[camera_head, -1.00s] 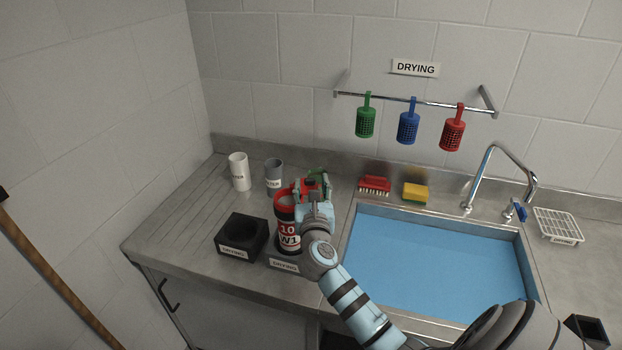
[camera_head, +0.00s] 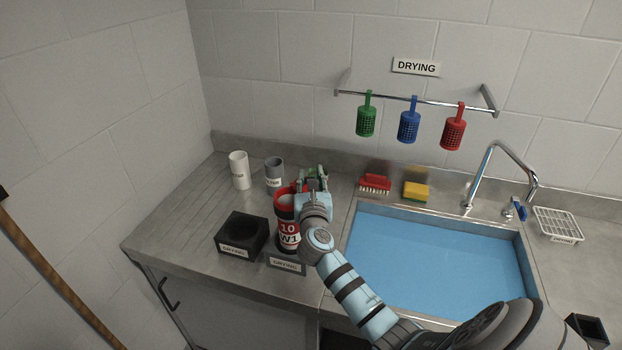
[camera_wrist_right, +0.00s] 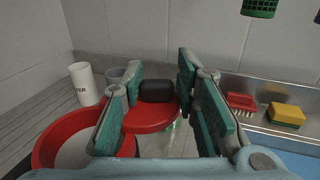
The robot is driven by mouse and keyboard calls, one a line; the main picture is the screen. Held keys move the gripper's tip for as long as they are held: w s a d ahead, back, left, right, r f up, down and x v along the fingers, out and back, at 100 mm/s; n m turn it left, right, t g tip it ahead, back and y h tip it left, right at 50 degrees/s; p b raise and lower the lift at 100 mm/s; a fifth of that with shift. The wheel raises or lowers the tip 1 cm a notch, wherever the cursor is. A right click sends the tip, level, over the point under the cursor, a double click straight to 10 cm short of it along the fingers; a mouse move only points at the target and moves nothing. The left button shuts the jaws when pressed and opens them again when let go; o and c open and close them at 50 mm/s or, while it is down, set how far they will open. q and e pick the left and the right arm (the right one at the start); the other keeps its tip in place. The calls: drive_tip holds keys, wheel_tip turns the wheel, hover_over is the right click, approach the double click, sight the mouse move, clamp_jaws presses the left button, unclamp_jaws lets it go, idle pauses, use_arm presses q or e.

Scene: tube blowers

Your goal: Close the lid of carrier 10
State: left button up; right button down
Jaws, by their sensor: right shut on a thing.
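My left gripper is out of view.
A white cup (camera_head: 239,170) and a grey cup (camera_head: 273,177) are behind. A red brush (camera_head: 375,184) and a sponge (camera_head: 416,191) sit behind the blue sink (camera_head: 435,260).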

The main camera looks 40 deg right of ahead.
sight(303, 188)
drive_tip(key=shift+f, duration=0.1)
drive_tip(key=shift+s+a+f+m+g+h+b, duration=0.1)
drive_tip(key=shift+a+m+g+h+b, duration=0.05)
drive_tip(key=shift+m+g+h+b, duration=0.25)
drive_tip(key=shift+s+a+m+g+h+b, duration=0.1)
drive_tip(key=shift+m+g+h+b, duration=0.2)
drive_tip(key=shift+m+h+b, duration=0.15)
drive_tip(key=a+m+g+h+b, duration=0.1)
drive_tip(key=m+g+h+b, duration=0.1)
drive_tip(key=b, duration=0.4)
drive_tip(key=s+a+m+g+h+b, duration=0.1)
drive_tip(key=m+g+b, duration=0.2)
drive_tip(key=g+b, duration=0.3)
drive_tip(key=a+m+g+h+b, duration=0.1)
drive_tip(key=m+g+h+b, duration=0.1)
drive_tip(key=b, duration=0.5)
drive_tip(key=shift+s+a+f+m+g+h, duration=0.1)
drive_tip(key=shift+s+m+g+h, duration=0.1)
drive_tip(key=shift+m+g, duration=0.35)
drive_tip(key=shift+s+a+m+g+h, duration=0.15)
drive_tip(key=shift+m+g, duration=0.15)
drive_tip(key=shift+g, duration=0.45)
drive_tip(key=shift+a+r+m+g+b, duration=0.1)
drive_tip(key=shift+r+m+g+b, duration=0.2)
drive_tip(key=shift+g+b, duration=0.25)
drive_tip(key=c, duration=1.3)
unclamp_jaws()
drive_tip(key=shift+w, duration=0.1)
